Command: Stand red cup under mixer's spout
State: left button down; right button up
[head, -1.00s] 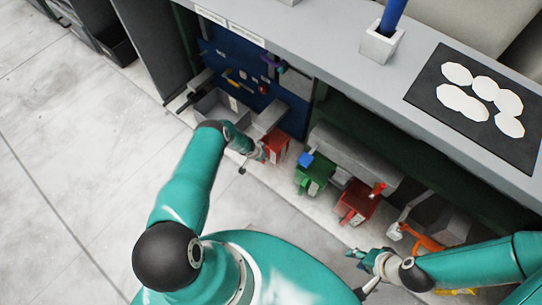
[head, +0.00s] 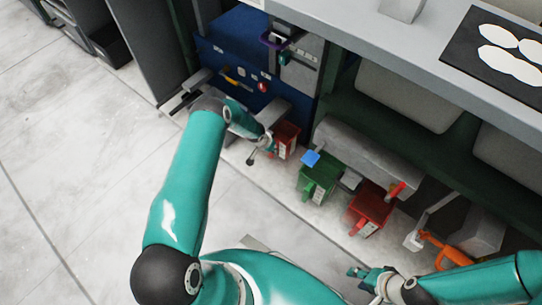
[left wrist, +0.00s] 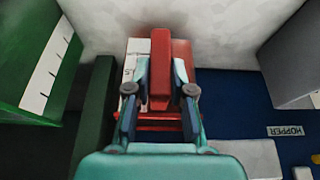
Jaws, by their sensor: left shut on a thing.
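A red cup (head: 286,138) is in front of the blue machine, near its right end. My left gripper (head: 266,144) is shut on its handle. The left wrist view shows the red handle (left wrist: 160,65) between the two fingers (left wrist: 160,92), with the cup's red and white body partly hidden behind. I cannot tell whether the cup is directly under a spout or touching the floor. My right gripper (head: 360,279) is open and empty at the lower middle.
A green jug (head: 319,177) and another red jug (head: 371,209) stand to the right, before a grey housing (head: 365,150). An orange-handled part (head: 447,249) is near my right arm. A grey counter (head: 400,50) overhangs the machines. The pale floor (head: 90,150) at left is clear.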

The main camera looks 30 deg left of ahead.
pick_arm(q)
notch_tip(320, 180, down, 4)
jog(key=b, duration=0.2)
jog(key=shift+r+b, duration=0.15)
jog(key=shift+b, duration=0.25)
pick_arm(e)
notch_tip(320, 180, down, 4)
jog(key=shift+r, duration=0.1)
pick_arm(q)
jog(key=c, duration=1)
grip_release()
jog(key=shift+r, duration=0.15)
pick_arm(e)
jog(key=shift+r, duration=0.1)
